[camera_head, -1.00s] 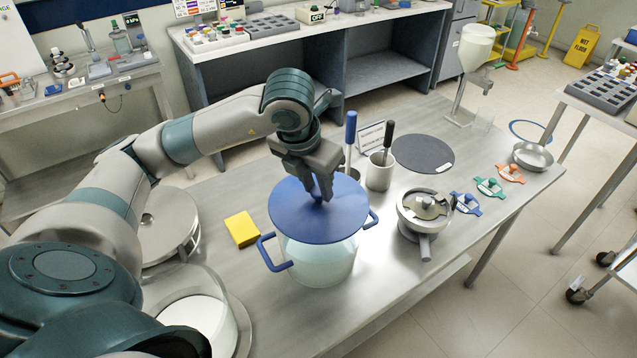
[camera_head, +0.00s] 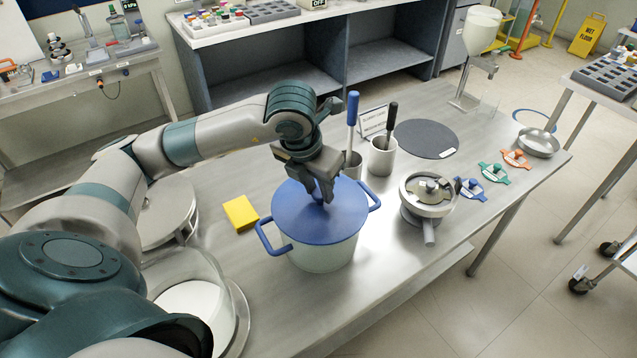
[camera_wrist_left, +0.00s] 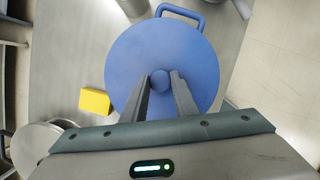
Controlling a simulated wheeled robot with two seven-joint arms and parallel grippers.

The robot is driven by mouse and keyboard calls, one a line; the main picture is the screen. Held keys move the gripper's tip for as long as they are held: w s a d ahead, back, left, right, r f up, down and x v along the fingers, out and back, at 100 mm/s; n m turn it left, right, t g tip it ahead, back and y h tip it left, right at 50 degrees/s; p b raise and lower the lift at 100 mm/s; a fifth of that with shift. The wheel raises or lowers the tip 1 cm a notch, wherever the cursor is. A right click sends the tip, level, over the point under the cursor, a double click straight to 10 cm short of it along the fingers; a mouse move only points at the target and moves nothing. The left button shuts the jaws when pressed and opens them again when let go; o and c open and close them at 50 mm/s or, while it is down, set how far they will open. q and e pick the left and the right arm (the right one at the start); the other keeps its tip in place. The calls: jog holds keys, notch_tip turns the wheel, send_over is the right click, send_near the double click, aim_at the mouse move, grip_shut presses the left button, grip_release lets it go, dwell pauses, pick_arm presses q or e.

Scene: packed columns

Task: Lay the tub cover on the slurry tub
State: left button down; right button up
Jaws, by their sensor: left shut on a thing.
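The blue round tub cover (camera_head: 300,222) lies level on the slurry tub (camera_head: 325,257), a pale tub with blue side handles. It looks seated on the rim, with no gap showing in the head view. My left gripper (camera_head: 326,199) points down at the cover's middle and is shut on its knob. In the left wrist view the cover (camera_wrist_left: 140,62) lies below the fingers (camera_wrist_left: 160,88), with the round blue knob between their tips. One blue tub handle shows past the cover's edge there. My right gripper is not in view.
A yellow block (camera_head: 240,213) lies left of the tub. A metal pan-like device (camera_head: 428,197) stands to the right. A dark round mat (camera_head: 427,139) lies farther back.

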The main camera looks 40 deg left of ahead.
pick_arm(q)
jog(key=shift+f+b, duration=0.7)
jog(key=shift+f, duration=0.15)
dwell(0.6)
jog(key=c, duration=1.3)
grip_release()
jog(key=shift+c, duration=0.2)
jog(key=shift+r, duration=0.15)
jog(key=shift+s+r, duration=0.15)
jog(key=shift+r, duration=0.4)
jog(key=b+v, duration=0.2)
jog(key=v, duration=1.4)
